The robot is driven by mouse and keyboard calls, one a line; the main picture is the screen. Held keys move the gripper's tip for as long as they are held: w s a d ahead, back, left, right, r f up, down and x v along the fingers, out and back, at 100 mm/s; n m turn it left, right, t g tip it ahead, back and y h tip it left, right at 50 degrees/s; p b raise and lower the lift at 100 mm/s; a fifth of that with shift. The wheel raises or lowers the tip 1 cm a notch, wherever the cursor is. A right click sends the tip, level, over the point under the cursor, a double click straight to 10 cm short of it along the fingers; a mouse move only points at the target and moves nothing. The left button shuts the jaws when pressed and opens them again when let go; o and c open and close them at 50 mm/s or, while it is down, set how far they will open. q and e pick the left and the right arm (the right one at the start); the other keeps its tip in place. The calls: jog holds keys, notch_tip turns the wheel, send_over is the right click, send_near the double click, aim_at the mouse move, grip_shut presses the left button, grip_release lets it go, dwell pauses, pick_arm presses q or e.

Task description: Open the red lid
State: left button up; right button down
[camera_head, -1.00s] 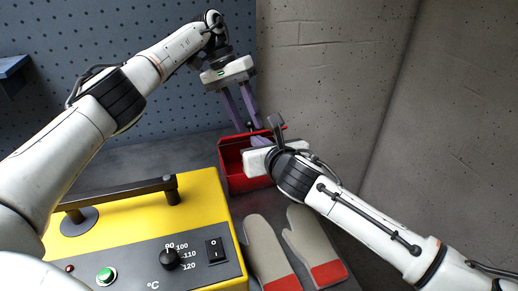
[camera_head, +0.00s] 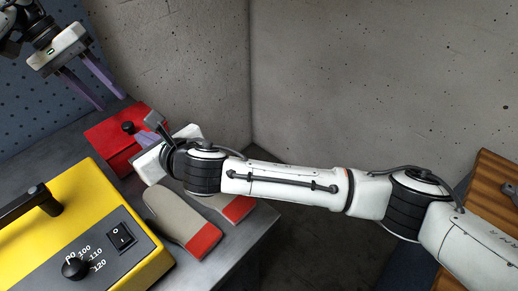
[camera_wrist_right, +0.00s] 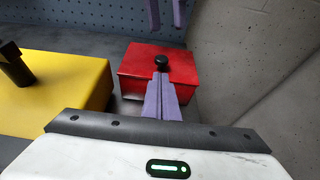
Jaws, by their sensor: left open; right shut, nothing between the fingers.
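The red lid (camera_head: 112,127) with its small black knob (camera_head: 128,127) lies flat on the red box at the back of the bench. Lid (camera_wrist_right: 185,62) and knob (camera_wrist_right: 161,62) also show in the right wrist view. My left gripper (camera_head: 113,101) is open and empty, above and behind the lid, with its purple fingers pointing down. My right gripper (camera_wrist_right: 161,78) is shut with nothing between its fingers. Its fingertips are close to the knob, on the near side; I cannot tell whether they touch. In the head view its wrist hides part of the box.
The yellow heater (camera_head: 70,225) with a black handle stands at the left. Grey and red oven mitts (camera_head: 180,222) lie in front of the box. A concrete wall (camera_head: 200,50) stands close behind the box, and a wooden surface (camera_head: 490,185) is at the right.

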jog(key=s+d+r+m, duration=0.3)
jog(key=d+m, duration=0.2)
jog(key=m, duration=0.2)
jog(key=w+d+f+m+t+h, duration=0.1)
jog(key=d+f+m, duration=0.3)
jog(key=d+m, duration=0.5)
jog(key=w+d+f+m+t+h, duration=0.2)
jog(key=w+d+f+m, duration=0.2)
jog(key=d+m, duration=0.6)
jog(key=f+m, duration=0.1)
jog(key=m, duration=0.2)
jog(key=shift+d+f+t, duration=0.15)
jog(key=shift+d+t, duration=0.1)
jog(key=shift+t, duration=0.05)
